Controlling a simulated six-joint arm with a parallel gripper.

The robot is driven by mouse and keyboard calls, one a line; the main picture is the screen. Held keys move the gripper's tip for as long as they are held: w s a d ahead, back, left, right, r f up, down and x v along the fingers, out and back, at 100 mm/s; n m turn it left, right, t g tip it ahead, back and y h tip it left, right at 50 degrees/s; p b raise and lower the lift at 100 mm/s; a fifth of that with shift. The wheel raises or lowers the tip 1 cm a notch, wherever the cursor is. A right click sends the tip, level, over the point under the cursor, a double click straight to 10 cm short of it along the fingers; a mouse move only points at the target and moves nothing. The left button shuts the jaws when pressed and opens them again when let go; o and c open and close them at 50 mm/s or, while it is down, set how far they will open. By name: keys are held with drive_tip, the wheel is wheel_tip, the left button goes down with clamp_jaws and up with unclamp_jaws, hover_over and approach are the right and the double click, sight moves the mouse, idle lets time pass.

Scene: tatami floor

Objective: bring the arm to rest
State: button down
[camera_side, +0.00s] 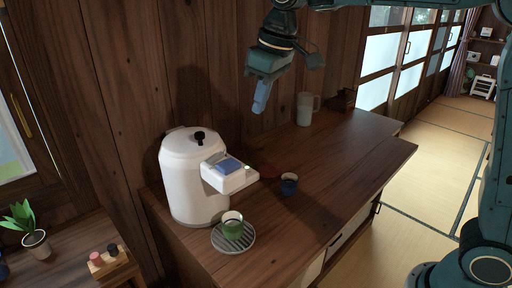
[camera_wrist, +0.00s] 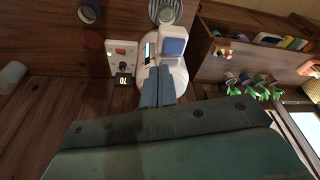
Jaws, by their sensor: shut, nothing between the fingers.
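My gripper (camera_side: 262,97) hangs above the wooden counter in the side view, pointing down, with its blue fingers together and nothing between them. Its fingers also show in the wrist view (camera_wrist: 157,88). It is apart from everything on the counter. Below and left of it in the side view stands a white hot-water pot (camera_side: 192,180) with a black knob and a blue-topped spout. A green cup (camera_side: 232,225) sits on a round slatted tray (camera_side: 231,247) under the spout. The pot is partly hidden behind my fingers in the wrist view.
A dark blue cup (camera_side: 289,184) stands right of the pot. A pale mug (camera_side: 305,109) stands farther back, by a dark rack (camera_side: 342,99). A potted plant (camera_side: 34,240) and a wooden holder (camera_side: 107,261) stand at lower left. The counter's right part (camera_side: 355,165) is clear.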

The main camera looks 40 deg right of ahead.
drive_tip(key=s+d+f+m+t, duration=0.1)
drive_tip(key=s+d+f+m, duration=0.1)
drive_tip(key=s, duration=1.1)
drive_tip(key=s+d+f+m+t+h, duration=0.1)
drive_tip(key=s+d+f, duration=0.3)
drive_tip(key=s, duration=0.9)
drive_tip(key=d+m, duration=0.1)
drive_tip(key=d, duration=0.1)
drive_tip(key=shift+s+d+f+t, duration=0.25)
drive_tip(key=shift+d+f+t, duration=0.05)
drive_tip(key=shift+f+t, duration=0.1)
